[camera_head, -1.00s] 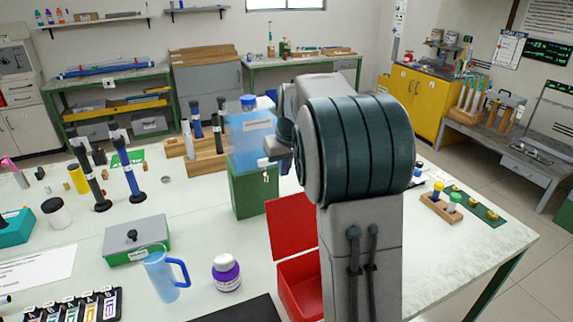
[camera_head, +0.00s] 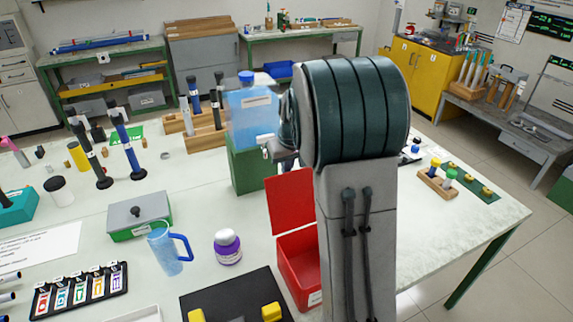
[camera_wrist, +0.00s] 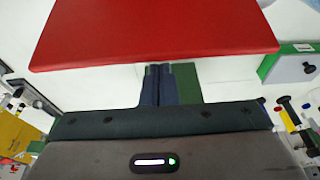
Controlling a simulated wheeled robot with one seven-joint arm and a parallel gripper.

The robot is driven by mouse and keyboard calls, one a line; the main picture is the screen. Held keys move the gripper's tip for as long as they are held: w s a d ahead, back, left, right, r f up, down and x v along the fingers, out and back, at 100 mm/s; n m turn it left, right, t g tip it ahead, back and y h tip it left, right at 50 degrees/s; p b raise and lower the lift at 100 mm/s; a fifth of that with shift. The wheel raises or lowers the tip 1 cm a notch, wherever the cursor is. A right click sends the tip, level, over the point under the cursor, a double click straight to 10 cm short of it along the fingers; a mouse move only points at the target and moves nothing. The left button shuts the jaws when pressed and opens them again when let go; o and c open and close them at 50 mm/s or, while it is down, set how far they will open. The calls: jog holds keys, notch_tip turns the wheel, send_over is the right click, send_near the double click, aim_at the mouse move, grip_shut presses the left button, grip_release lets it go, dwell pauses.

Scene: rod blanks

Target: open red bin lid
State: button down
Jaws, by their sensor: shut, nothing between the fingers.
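The red bin (camera_head: 303,275) stands on the white bench, partly hidden behind my arm. Its red lid (camera_head: 291,203) stands raised at the back, and the bin's mouth is open. In the wrist view the lid (camera_wrist: 150,35) spans the top of the picture as a broad red panel. My gripper (camera_wrist: 158,68) is shut and empty, its dark fingertips showing just below the lid's edge in that view. I cannot tell whether they touch it. In the head view my arm hides the fingers.
A blue-tinted container (camera_head: 250,113) on a green box (camera_head: 247,170) stands behind the bin. A purple-white jar (camera_head: 228,247), a blue mug (camera_head: 168,248) and a grey-lidded box (camera_head: 140,215) are to its left. A black tray (camera_head: 235,300) lies in front, close to the bin.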

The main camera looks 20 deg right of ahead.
jog(key=shift+b, duration=0.35)
jog(key=b, duration=0.1)
jog(key=s+t+b, duration=0.1)
jog(key=b, duration=0.1)
jog(key=shift+s+r, duration=0.2)
jog(key=shift+s, duration=0.1)
jog(key=shift+s+d+r+b, duration=0.1)
jog(key=shift+s+r+b, duration=0.1)
jog(key=shift+s+r, duration=0.25)
jog(key=shift+s+r+b, duration=0.15)
jog(key=shift+s+r, duration=0.05)
jog(key=shift+s, duration=0.3)
jog(key=v, duration=1.4)
jog(key=s+a+f, duration=0.4)
jog(key=s+f, duration=0.3)
jog(key=s, duration=0.2)
jog(key=s+a+f+g, duration=0.1)
jog(key=s+a+f, duration=0.3)
jog(key=s+f, duration=0.4)
jog(key=shift+s+a+f+m+b, duration=0.25)
jog(key=shift+s+f+m+b, duration=0.15)
jog(key=shift+s, duration=0.85)
